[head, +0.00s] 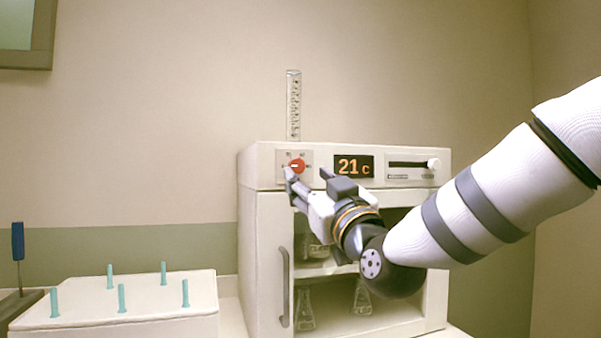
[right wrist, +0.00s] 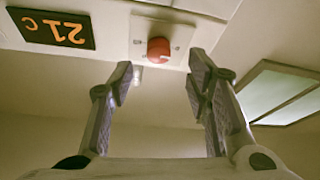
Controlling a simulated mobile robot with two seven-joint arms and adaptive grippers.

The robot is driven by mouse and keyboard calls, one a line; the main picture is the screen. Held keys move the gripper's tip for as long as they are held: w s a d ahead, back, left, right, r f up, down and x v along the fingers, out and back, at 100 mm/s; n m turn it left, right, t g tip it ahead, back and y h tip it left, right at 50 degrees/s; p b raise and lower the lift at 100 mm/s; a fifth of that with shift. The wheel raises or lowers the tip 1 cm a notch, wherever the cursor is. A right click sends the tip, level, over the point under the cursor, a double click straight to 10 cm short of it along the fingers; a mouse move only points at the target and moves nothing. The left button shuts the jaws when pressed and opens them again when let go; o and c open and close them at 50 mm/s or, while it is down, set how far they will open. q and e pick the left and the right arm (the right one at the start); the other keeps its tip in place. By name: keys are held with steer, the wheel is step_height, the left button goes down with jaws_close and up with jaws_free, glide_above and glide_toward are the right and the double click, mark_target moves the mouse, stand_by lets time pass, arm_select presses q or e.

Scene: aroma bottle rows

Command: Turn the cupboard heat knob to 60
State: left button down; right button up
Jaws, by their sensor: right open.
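The red heat knob (head: 297,166) sits on a pale dial plate at the upper left of the cupboard (head: 268,160). It also shows in the right wrist view (right wrist: 158,50), upside down and near the top. The display (head: 354,167) beside it reads 21 c. My right gripper (head: 306,178) is open and empty just in front of and below the knob. In the right wrist view its fingers (right wrist: 160,80) stand apart on either side of the knob's line, and I see no contact. My left gripper is not in view.
A slider panel (head: 411,167) is right of the display. Glass flasks (head: 305,310) stand on the cupboard's shelves behind my arm. A door with a grey handle (head: 284,287) is at left.

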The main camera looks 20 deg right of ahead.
mark_target(299, 168)
steer(key=x, duration=0.4)
steer(key=shift+w+d, duration=0.1)
steer(key=shift+w, duration=0.1)
jaws_close()
